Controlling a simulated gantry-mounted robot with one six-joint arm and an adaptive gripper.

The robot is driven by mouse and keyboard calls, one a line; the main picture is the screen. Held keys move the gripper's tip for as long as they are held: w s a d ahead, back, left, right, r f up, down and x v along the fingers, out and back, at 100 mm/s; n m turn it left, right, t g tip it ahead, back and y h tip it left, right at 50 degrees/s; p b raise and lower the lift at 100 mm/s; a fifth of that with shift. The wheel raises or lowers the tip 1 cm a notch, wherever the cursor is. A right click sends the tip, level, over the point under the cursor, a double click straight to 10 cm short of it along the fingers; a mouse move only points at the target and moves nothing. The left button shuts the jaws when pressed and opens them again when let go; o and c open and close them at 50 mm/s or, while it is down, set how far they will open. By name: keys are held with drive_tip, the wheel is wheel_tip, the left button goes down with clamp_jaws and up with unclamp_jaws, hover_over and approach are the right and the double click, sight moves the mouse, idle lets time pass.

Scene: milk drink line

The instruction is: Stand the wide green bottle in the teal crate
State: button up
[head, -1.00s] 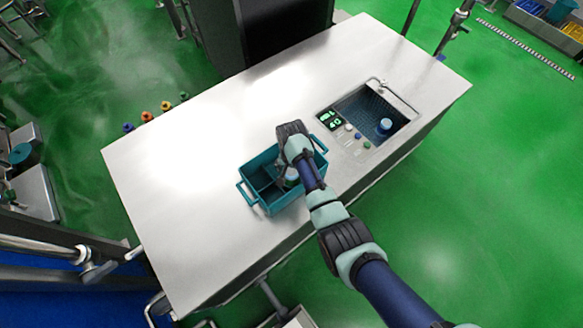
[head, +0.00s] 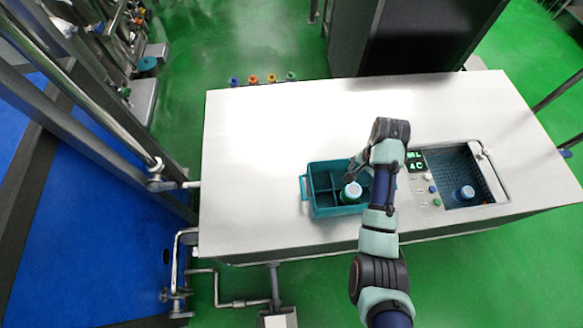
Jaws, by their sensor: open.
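The teal crate (head: 309,203) sits on the steel table, with dividers making compartments inside. A bottle with a pale round cap and some green below it (head: 351,192) stands in a right-hand compartment at the crate's front, looking upright. It appears to be the wide green bottle, though the walls hide most of its body. My gripper (head: 354,173) is open just behind and above the cap, over the right part of the crate. It looks apart from the bottle, but the exact gap is hard to tell. My arm hides the crate's right end.
A sunken basin (head: 455,165) at right holds a blue-capped bottle (head: 464,193). A panel with a lit green display (head: 416,161) and buttons lies between basin and crate. Several coloured knobs (head: 253,80) line the back edge. The table's left part is clear.

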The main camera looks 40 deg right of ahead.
drive_tip(key=shift+w, duration=0.1)
drive_tip(key=w+a+r+n+t+h, duration=0.1)
drive_tip(key=w+a+r+n+t, duration=0.2)
drive_tip(key=w+a+r+n, duration=0.55)
drive_tip(key=w+a+r+n+t+h, duration=0.15)
drive_tip(key=w+a+t, duration=0.3)
drive_tip(key=a, duration=0.85)
drive_tip(key=s+a+r+n+t+y, duration=0.1)
drive_tip(key=a+r+n, duration=0.3)
drive_tip(key=a, duration=0.5)
drive_tip(key=s+a+r+n+t+y, duration=0.1)
drive_tip(key=s+a+r+n+t, duration=0.1)
drive_tip(key=a+r, duration=0.6)
drive_tip(key=shift+s+a+r+n+t, duration=0.15)
drive_tip(key=shift+a+r+n+t, duration=0.35)
drive_tip(key=shift+n+t, duration=0.55)
drive_tip(key=shift+r+y, duration=0.15)
drive_tip(key=shift+y, duration=0.1)
